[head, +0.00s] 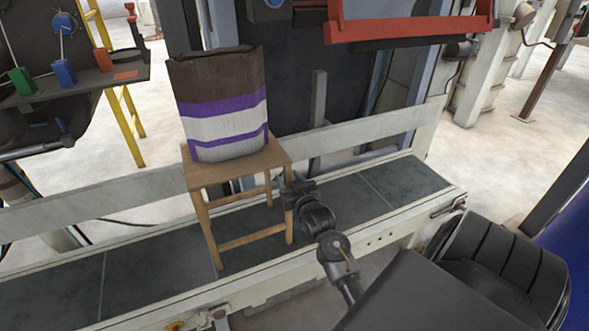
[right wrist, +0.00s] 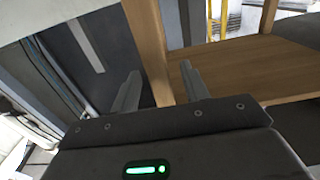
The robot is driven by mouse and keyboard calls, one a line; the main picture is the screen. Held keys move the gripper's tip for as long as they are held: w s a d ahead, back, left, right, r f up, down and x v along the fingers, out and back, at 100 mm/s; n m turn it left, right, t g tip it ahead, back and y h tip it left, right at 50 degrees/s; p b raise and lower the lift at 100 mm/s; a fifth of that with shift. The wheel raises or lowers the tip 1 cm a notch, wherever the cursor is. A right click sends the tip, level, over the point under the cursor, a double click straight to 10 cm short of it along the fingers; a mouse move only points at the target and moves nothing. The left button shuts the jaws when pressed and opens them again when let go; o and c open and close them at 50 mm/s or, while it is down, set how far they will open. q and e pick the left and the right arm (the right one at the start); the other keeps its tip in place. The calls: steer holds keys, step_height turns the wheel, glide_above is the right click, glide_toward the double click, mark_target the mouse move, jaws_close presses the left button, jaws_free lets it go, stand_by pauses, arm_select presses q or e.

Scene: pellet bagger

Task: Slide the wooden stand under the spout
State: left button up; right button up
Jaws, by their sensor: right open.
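The wooden stand (head: 235,174) stands upright on the dark conveyor bed, left of centre in the head view. A brown, purple and white bag (head: 218,105) stands on its top. My right gripper (head: 291,190) is at the stand's right side, by a right-hand leg. In the right wrist view its two fingers (right wrist: 160,72) are apart. A wooden leg (right wrist: 148,40) shows in the gap between them, and I cannot tell whether either finger touches it. I cannot make out the spout for certain. My left gripper is not in view.
The conveyor bed (head: 400,183) is clear right of the stand, with a pale rail (head: 370,132) along its back. A red frame (head: 410,27) hangs above at the upper right. A panel with coloured parts (head: 85,78) is at the upper left.

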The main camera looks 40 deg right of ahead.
steer(key=shift+w+d, duration=0.25)
steer(key=shift+w, duration=0.35)
steer(key=shift+c, duration=0.2)
jaws_close()
stand_by(1.0)
